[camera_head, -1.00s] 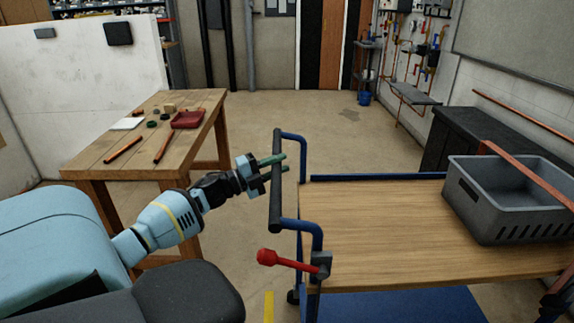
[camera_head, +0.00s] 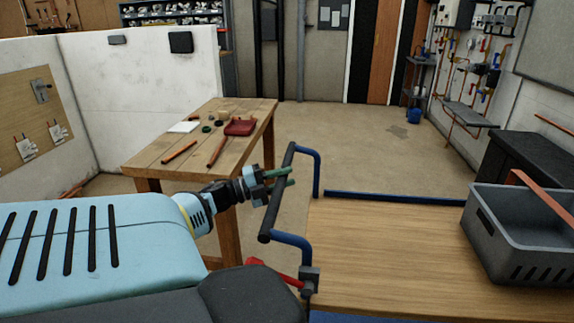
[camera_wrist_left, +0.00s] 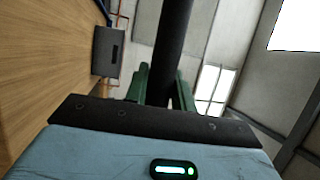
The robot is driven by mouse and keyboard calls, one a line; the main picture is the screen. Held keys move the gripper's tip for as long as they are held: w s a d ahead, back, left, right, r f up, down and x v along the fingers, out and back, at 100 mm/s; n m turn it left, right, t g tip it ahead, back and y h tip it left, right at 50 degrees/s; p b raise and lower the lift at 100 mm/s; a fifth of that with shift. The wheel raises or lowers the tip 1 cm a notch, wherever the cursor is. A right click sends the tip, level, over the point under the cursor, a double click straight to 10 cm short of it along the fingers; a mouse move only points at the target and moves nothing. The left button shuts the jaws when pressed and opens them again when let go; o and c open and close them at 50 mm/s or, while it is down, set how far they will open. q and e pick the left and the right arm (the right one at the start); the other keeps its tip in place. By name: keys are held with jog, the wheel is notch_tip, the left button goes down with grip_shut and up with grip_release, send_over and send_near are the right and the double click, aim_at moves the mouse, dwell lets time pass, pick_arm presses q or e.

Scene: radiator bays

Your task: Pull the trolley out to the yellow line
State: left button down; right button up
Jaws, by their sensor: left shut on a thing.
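The trolley has a wooden top (camera_head: 400,240) with a blue frame and stands at the right of the head view. Its dark handle bar (camera_head: 270,212) runs along the trolley's left end. My left gripper (camera_head: 281,177) is shut on this bar, its green fingers to either side of it. The wrist view shows the bar (camera_wrist_left: 175,35) between the fingers (camera_wrist_left: 162,88). A red lever (camera_head: 268,266) sits at the near corner of the trolley, partly hidden by my arm. The yellow line is not in view now. My right gripper is not in view.
A grey crate (camera_head: 487,227) stands on the trolley top. A wooden table (camera_head: 170,152) with tools stands left of the trolley, close behind my left arm. A white partition (camera_head: 130,90) stands behind it. A black cabinet (camera_head: 530,165) is at the right. Floor beyond the trolley is clear.

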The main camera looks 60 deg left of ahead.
pick_arm(q)
jog(key=shift+a, duration=0.1)
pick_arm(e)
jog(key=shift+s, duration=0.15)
pick_arm(q)
jog(key=c, duration=1.5)
grip_release()
jog(key=shift+s, duration=0.1)
jog(key=o, duration=0.3)
jog(key=shift+s+a, duration=0.15)
jog(key=shift+s, duration=0.05)
jog(key=shift+o, duration=0.2)
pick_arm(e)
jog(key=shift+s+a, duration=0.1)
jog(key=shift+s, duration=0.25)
pick_arm(q)
jog(key=shift+w, duration=0.1)
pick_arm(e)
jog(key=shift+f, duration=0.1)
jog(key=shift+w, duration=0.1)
pick_arm(q)
jog(key=shift+s+f, duration=0.15)
jog(key=shift+s, duration=0.1)
jog(key=v, duration=0.7)
jog(key=shift+s, duration=0.15)
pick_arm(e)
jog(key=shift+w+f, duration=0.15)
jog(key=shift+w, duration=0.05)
